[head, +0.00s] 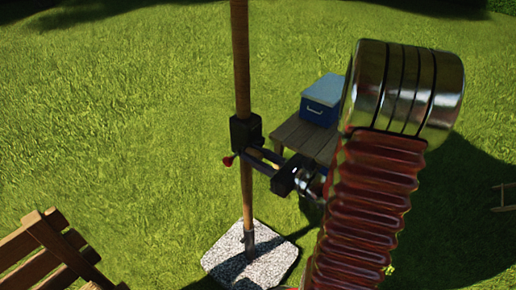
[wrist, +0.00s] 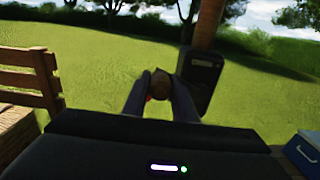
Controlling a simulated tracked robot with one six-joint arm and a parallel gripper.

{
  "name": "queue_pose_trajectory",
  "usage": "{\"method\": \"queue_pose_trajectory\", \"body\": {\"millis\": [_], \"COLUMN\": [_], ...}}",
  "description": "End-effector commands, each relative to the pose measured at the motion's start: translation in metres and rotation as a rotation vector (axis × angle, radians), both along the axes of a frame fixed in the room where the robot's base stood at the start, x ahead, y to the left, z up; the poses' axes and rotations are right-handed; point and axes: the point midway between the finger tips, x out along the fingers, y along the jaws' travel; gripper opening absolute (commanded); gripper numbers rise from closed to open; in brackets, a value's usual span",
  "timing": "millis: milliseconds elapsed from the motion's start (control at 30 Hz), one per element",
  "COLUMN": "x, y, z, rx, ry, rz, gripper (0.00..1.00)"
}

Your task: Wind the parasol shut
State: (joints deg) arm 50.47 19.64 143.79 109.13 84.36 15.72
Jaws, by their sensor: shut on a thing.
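The parasol's wooden pole (head: 241,60) stands upright in the head view, with a black crank housing (head: 245,131) partway up. The pole (wrist: 208,22) and the dark housing (wrist: 202,75) also show in the wrist view, right of my fingers. My gripper (head: 260,160) reaches in from the right beside the housing. In the wrist view, my gripper (wrist: 160,88) is shut on the brown, rounded crank handle (wrist: 161,90). A red knob (head: 228,160) shows left of the pole, below the housing. The canopy is out of view.
A speckled stone base (head: 225,263) holds the pole on the grass. A small wooden table (head: 297,136) with a blue cooler box (head: 322,100) stands behind my arm. A wooden chair or bench (head: 45,250) is at lower left. Open lawn lies around.

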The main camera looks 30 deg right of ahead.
Motion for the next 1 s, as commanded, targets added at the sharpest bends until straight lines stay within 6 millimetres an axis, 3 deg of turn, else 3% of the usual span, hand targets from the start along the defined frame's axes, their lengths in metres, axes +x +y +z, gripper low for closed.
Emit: {"method": "queue_pose_trajectory", "body": {"millis": [300,600,1000], "x": [0.000,-0.001,-0.001], "y": [-0.001,0.003,0.003], "z": [-0.002,-0.028,-0.033], "rx": [-0.001,0.001,-0.001], "ry": [0.000,0.001,-0.001], "rz": [-0.003,-0.003,-0.003], "gripper": [0.04,0.04,0.04]}}
